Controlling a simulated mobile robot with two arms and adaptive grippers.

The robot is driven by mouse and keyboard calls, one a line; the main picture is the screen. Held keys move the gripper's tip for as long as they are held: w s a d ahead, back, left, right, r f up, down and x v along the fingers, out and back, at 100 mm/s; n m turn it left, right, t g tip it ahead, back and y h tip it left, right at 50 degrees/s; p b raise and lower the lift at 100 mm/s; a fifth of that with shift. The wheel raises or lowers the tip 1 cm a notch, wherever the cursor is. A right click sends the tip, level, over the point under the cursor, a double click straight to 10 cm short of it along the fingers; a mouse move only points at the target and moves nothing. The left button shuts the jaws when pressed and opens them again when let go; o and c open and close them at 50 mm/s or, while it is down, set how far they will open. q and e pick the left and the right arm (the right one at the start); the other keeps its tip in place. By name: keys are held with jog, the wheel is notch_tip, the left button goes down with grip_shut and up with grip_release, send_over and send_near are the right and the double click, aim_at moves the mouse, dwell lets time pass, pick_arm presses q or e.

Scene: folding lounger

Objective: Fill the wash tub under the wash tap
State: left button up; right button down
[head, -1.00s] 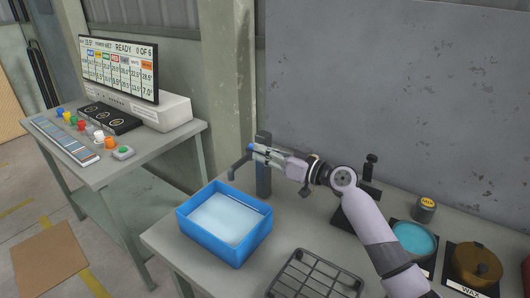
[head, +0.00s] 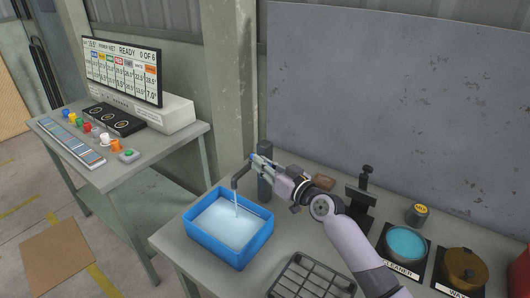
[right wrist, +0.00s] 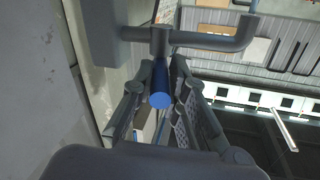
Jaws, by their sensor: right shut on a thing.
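The blue wash tub (head: 258,245) stands on the grey bench with pale water inside. The wash tap (head: 265,185) is a dark post behind the tub, with its spout over it. A thin stream of water (head: 236,204) falls from the spout into the tub. My right gripper (head: 258,164) is shut on the tap's blue-ended handle. In the right wrist view, the blue handle (right wrist: 160,99) lies between my fingers, and the tap's spout (right wrist: 236,38) shows above. My left gripper is out of view.
A wire rack (head: 312,280) lies in front of my right arm. A cleaner pot (head: 407,242), a wax pot (head: 461,268) and a dark stand (head: 361,200) are on the right. A monitor (head: 122,72) and coloured buttons are on a separate left table.

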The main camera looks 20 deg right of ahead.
jog(key=shift+a, duration=0.1)
dwell(0.3)
jog(key=c, duration=1.6)
grip_release()
jog(key=shift+o, duration=0.2)
jog(key=v, duration=1.2)
jog(key=shift+s+a, duration=0.1)
